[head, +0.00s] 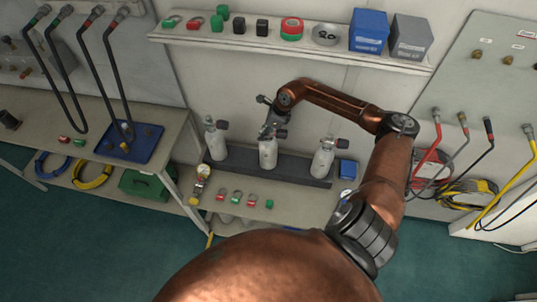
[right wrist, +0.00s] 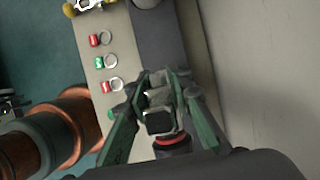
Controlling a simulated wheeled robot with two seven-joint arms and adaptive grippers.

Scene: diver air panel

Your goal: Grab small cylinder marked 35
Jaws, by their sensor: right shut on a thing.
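Three small pale cylinders with dark valves stand in a row in a long dark rack (head: 243,163) on the low bench: a left one (head: 216,147), a middle one (head: 268,155) and a right one (head: 322,163). Their markings are too small to read. My right gripper (head: 272,131) comes down from above and is shut on the valve of the middle cylinder, which stands upright in line with the others. In the right wrist view, the fingers (right wrist: 158,92) sit on both sides of the grey valve (right wrist: 159,98) with its black knob. My left gripper is not in view.
Red and green tags (head: 236,196) and a gauge (head: 203,173) lie in front of the rack. A shelf (head: 300,49) with boxes and tape is above. Hoses hang at both sides.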

